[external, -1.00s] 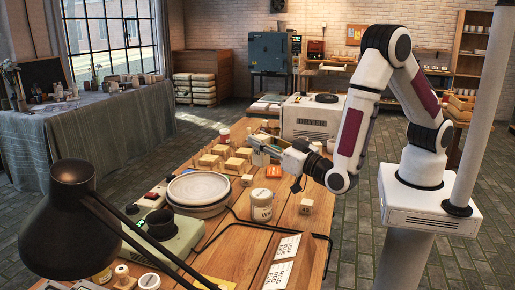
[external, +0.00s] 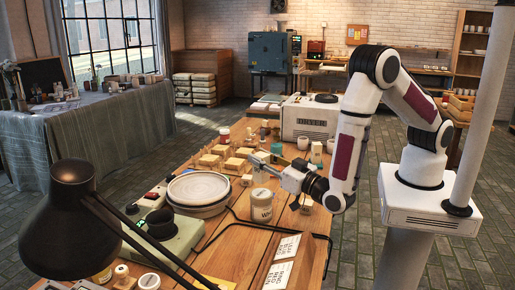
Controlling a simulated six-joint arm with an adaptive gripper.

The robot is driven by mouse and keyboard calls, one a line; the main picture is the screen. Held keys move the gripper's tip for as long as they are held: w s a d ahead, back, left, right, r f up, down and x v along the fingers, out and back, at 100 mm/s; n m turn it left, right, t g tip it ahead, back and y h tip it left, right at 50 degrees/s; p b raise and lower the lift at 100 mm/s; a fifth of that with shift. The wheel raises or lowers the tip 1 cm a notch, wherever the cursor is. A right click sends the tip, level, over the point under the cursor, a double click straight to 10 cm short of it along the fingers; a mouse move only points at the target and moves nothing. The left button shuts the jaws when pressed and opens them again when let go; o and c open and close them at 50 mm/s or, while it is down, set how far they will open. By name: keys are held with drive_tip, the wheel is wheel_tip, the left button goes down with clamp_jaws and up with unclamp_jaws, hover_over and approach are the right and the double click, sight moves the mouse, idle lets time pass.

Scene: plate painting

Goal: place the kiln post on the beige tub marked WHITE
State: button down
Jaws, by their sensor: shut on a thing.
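The beige tub marked WHITE (external: 261,208) stands upright on the wooden table, right of the white plate. Its lettering is small and only partly legible. My gripper (external: 261,164) is above and slightly behind the tub, reaching in from the right. It is shut on a small pale piece, which looks like the kiln post (external: 258,175).
A white plate (external: 199,188) sits on a wheel left of the tub. Several wooden blocks (external: 209,160) stand behind it. A small marked cube (external: 306,205) is to the right. A white box-shaped device (external: 310,118) stands at the back. A black lamp (external: 72,222) fills the front left.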

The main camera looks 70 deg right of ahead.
sight(266, 173)
drive_tip(key=shift+f, duration=0.1)
idle(0.3)
drive_tip(key=shift+f, duration=2)
drive_tip(key=c, duration=1.6)
unclamp_jaws()
drive_tip(key=shift+f, duration=0.15)
drive_tip(key=shift+r+v, duration=0.2)
drive_tip(key=shift+v, duration=1.1)
drive_tip(key=shift+s+a+r, duration=0.1)
drive_tip(key=shift+s+r, duration=0.1)
drive_tip(key=shift+r, duration=3.25)
